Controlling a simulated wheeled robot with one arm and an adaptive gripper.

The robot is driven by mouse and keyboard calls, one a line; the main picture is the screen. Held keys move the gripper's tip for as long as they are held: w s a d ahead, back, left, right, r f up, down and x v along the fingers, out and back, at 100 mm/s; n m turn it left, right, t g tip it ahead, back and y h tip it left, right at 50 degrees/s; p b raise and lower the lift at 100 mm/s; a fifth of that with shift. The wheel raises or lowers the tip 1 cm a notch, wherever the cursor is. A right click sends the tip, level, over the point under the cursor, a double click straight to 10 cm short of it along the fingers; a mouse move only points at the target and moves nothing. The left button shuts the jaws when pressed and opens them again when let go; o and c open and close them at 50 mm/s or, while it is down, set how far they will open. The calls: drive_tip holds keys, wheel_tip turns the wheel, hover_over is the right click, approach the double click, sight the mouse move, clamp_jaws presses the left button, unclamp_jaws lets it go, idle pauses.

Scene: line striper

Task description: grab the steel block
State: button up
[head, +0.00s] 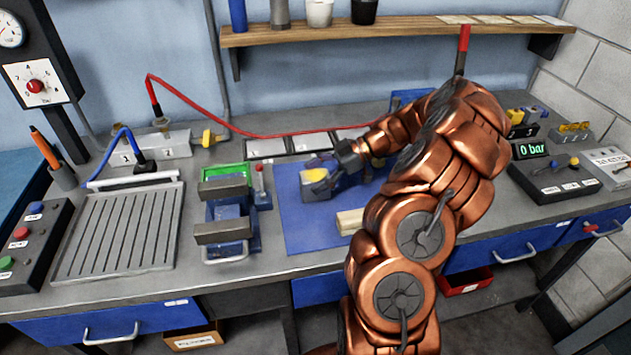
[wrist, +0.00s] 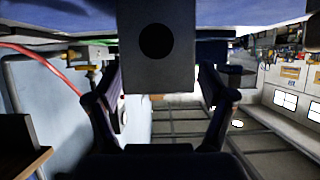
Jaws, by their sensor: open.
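The steel block (wrist: 136,72) is a grey block with a dark round hole in its near face. It stands upper middle in the wrist view, between the two fingers. My gripper (wrist: 160,88) is open, a finger on each side of the block, with gaps visible. In the head view my gripper (head: 324,181) reaches left, low over the blue mat (head: 303,235).
A pale wooden block (head: 350,221) lies on the mat in front of my gripper. A vise (head: 224,232) and a green tray (head: 226,172) stand to the left. A red hose (head: 270,135) runs behind. The mat's front left is clear.

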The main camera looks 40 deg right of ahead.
clamp_jaws()
idle(0.8)
